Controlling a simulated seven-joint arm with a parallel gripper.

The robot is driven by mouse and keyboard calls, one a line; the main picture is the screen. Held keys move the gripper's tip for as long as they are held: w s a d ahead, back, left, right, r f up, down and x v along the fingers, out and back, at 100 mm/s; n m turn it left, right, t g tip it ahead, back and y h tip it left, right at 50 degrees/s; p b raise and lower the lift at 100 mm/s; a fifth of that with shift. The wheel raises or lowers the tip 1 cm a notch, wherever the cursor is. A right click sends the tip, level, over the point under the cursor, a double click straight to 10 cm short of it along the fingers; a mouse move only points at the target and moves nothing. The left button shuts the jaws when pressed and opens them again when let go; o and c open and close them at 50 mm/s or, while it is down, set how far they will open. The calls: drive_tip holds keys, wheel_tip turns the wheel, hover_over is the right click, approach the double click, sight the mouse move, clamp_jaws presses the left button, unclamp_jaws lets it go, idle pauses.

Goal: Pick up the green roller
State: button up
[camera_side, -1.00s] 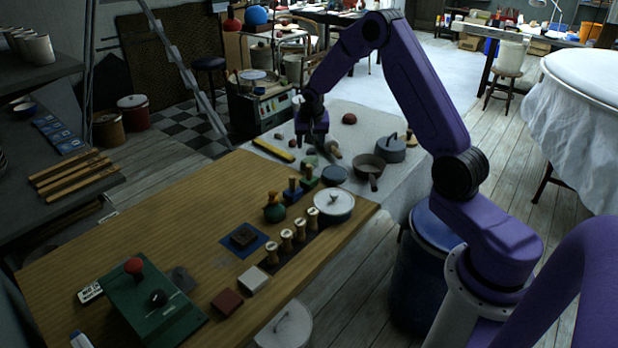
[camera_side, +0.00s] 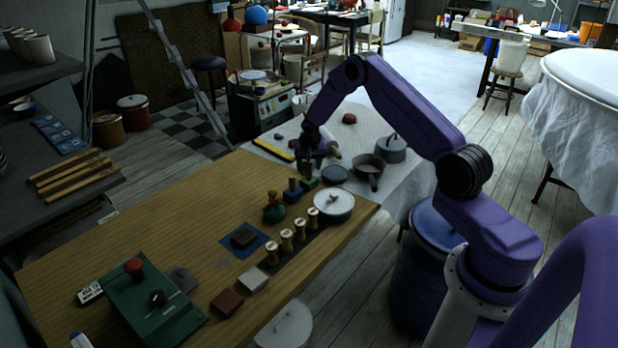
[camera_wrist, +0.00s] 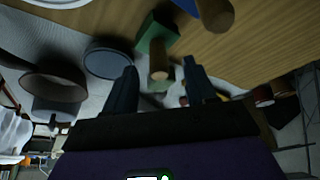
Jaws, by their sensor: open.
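A green block with an upright wooden handle (camera_side: 308,183) stands at the far end of the wooden table. In the wrist view the green block (camera_wrist: 157,32) shows with its handle pointing toward my gripper. A paler green piece (camera_wrist: 160,87) shows between my fingers, mostly hidden; I cannot tell which of the two is the roller. My gripper (camera_wrist: 161,74) is open and empty, pointing down. In the side view my gripper (camera_side: 312,163) is low, just behind the green block, and hides what is under it.
A blue block with a wooden handle (camera_side: 292,190) stands close to the left. A dark blue round lid (camera_side: 335,174), a brown pan (camera_side: 368,166) and a white lidded pot (camera_side: 334,205) are at the right. A yellow bar (camera_side: 273,150) lies at the left.

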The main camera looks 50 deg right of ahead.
sight(309, 179)
drive_tip(key=shift+x, duration=2.55)
drive_tip(key=shift+d, duration=0.15)
clamp_jaws()
drive_tip(key=shift+r, duration=0.1)
